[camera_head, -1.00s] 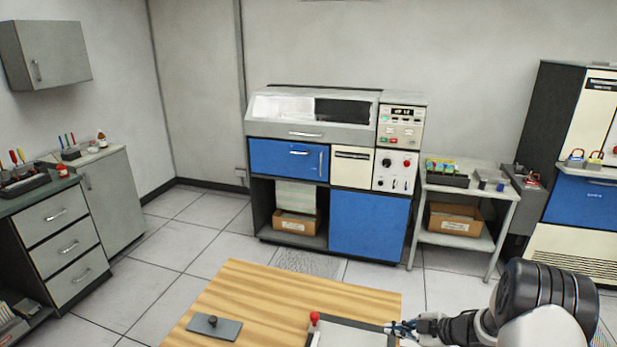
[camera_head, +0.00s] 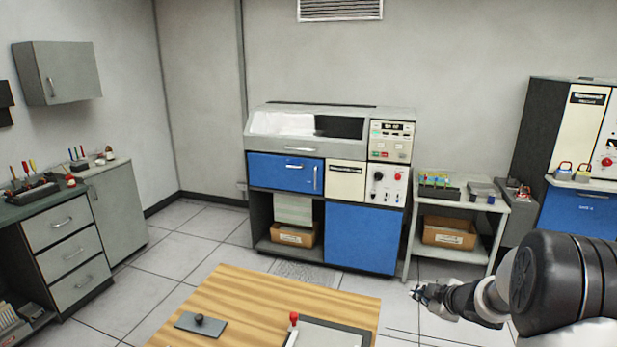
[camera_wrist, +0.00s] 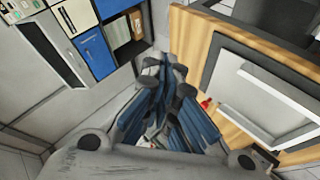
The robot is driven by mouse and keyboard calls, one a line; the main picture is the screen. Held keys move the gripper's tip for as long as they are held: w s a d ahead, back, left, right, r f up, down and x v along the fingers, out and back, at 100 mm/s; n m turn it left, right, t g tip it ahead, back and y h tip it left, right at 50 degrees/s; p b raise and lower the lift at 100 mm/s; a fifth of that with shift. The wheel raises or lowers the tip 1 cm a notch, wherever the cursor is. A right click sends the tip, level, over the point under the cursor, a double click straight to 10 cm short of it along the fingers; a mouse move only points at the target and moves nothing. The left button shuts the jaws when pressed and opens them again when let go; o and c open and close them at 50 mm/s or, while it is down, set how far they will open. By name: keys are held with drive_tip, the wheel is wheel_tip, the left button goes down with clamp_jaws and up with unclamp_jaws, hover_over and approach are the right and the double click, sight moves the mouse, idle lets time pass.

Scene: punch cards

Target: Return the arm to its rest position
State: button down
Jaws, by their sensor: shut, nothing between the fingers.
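My gripper (camera_head: 416,293) is in the head view at the lower right, at the end of my arm. It is held out beyond the right edge of the wooden table (camera_head: 250,290), over the floor and apart from the table. In the wrist view its blue-grey fingers (camera_wrist: 160,68) are together at the tips, with nothing between them. The wooden table also shows on the right of the wrist view (camera_wrist: 190,35).
On the table are a grey plate with a black knob (camera_head: 200,324) and a grey-and-white device with a red-topped lever (camera_head: 330,334). A blue-and-grey machine (camera_head: 360,236) stands behind. A side table (camera_head: 462,199) stands behind my gripper. Tiled floor (camera_head: 215,222) is clear around the table.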

drive_tip(key=s+a+r+m+h, duration=0.1)
drive_tip(key=s+r+m+h, duration=0.25)
drive_tip(key=s+r, duration=0.4)
drive_tip(key=s+a+r+m+h, duration=0.15)
drive_tip(key=s+r+m, duration=0.3)
drive_tip(key=r, duration=0.55)
drive_tip(key=s+a+f+m+g+y, duration=0.1)
drive_tip(key=s+a, duration=0.3)
drive_tip(key=s, duration=0.5)
drive_tip(key=s+a+f+m+g+y, duration=0.1)
drive_tip(key=s+a, duration=0.4)
drive_tip(key=s, duration=0.5)
drive_tip(key=s+a+f+m+g+y, duration=0.1)
drive_tip(key=s+a+m+g, duration=0.2)
drive_tip(key=s, duration=0.7)
drive_tip(key=shift+a, duration=0.7)
drive_tip(key=shift+s+f, duration=0.1)
